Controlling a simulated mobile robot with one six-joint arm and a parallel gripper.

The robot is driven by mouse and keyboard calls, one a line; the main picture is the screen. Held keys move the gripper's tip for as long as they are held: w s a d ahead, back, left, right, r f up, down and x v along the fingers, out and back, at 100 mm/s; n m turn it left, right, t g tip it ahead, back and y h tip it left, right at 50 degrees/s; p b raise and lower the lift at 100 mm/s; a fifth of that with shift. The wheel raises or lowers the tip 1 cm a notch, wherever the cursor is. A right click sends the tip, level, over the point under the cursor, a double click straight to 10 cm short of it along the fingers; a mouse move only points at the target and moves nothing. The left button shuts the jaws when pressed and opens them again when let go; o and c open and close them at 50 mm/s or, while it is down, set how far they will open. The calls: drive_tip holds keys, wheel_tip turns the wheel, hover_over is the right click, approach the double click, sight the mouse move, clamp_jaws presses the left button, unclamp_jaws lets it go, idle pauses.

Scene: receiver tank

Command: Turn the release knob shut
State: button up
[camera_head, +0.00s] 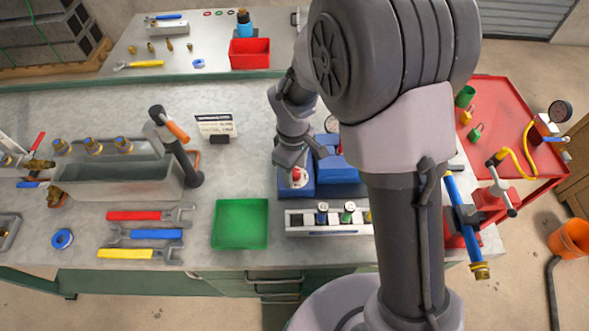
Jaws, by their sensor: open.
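A small red knob (297,174) sits on a pale round mount on a blue block (296,190), near the middle of the workbench; I take it for the release knob. My gripper (292,166) is open and reaches down at the knob from above. Its fingers cover part of the knob, and I cannot tell whether they touch it. A blue tank-like body (341,171) stands just right of the knob, partly hidden behind my arm. Part of a round gauge (331,124) shows behind it. The knob's turn position is too small to tell.
A rack with small fittings (300,228) stands just in front of the blue block. A green tray (240,224) is to its left, with wrenches (150,234) beyond. A sign (215,125) and a grey trough (115,182) stand left. A red cart (510,120) is right.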

drive_tip(key=shift+c, duration=0.2)
clamp_jaws()
drive_tip(key=m, duration=0.4)
drive_tip(key=shift+m+b, duration=0.3)
drive_tip(key=shift+m, duration=0.1)
drive_tip(key=m+b, duration=0.1)
drive_tip(key=m, duration=0.3)
drive_tip(key=shift+w+m, duration=0.1)
drive_tip(key=shift+m, duration=0.2)
drive_tip(key=m+b, duration=0.1)
drive_tip(key=m, duration=0.3)
drive_tip(key=shift+d+m+g+b, duration=0.1)
drive_tip(key=shift+m+g+b, duration=0.25)
drive_tip(key=shift+m, duration=1.85)
